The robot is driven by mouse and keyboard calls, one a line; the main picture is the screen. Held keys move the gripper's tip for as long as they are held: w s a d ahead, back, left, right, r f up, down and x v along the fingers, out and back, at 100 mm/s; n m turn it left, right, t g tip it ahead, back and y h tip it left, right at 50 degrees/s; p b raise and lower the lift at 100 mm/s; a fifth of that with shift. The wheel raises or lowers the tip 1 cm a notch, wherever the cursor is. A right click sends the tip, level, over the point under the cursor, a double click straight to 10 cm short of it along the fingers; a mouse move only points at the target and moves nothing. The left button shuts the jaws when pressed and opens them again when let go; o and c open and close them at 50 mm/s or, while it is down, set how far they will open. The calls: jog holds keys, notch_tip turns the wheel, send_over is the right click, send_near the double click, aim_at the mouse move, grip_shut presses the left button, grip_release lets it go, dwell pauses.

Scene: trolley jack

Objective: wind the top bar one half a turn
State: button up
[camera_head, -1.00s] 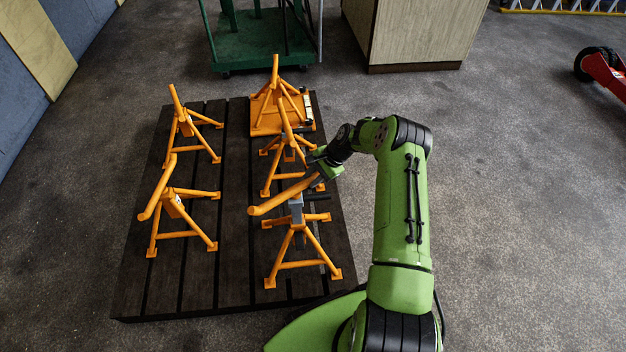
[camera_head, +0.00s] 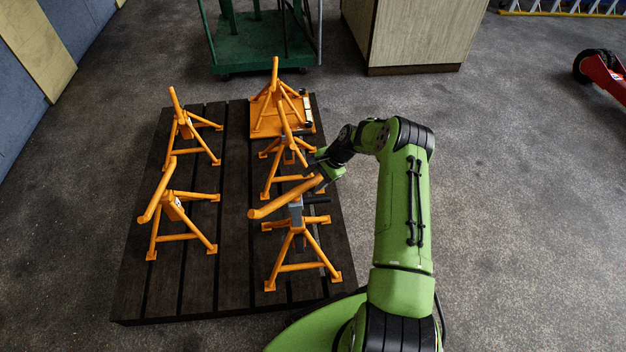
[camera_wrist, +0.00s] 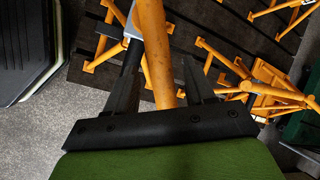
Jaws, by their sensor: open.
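The top bar (camera_head: 283,201) is a bent orange bar on top of the near right stand (camera_head: 297,238). It sits on a grey post (camera_head: 295,212) and slants up to the right in the head view. My gripper (camera_head: 322,181) is at the bar's right end. In the wrist view the bar (camera_wrist: 153,42) runs between the two dark fingers of my gripper (camera_wrist: 160,82), which are apart. A gap shows between the bar and the right finger. Contact on the left side cannot be told.
The stand is on a dark slatted pallet (camera_head: 232,270). Other orange stands are at the left (camera_head: 176,212), the far left (camera_head: 187,130) and just behind (camera_head: 288,150). A green trolley (camera_head: 262,45) and a wooden cabinet (camera_head: 420,38) stand at the back.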

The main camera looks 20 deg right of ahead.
jog(key=p+v, duration=0.4)
jog(key=v, duration=1)
jog(key=shift+r, duration=0.35)
jog(key=shift+d, duration=0.15)
jog(key=s+a+r+n+h, duration=0.2)
jog(key=s+a+r+n, duration=0.3)
jog(key=r, duration=0.6)
jog(key=s+a+r+n+h, duration=0.25)
jog(key=s+a+r, duration=0.35)
jog(key=r, duration=0.5)
jog(key=s+a+r+n+t, duration=0.2)
jog(key=s+a+r+n, duration=0.1)
jog(key=s, duration=0.7)
jog(key=s+a+r+n+t, duration=0.1)
jog(key=s+a+r+n, duration=0.2)
jog(key=s, duration=0.7)
notch_tip(320, 180, up, 12)
jog(key=p, duration=1.3)
jog(key=shift+n+h, duration=0.45)
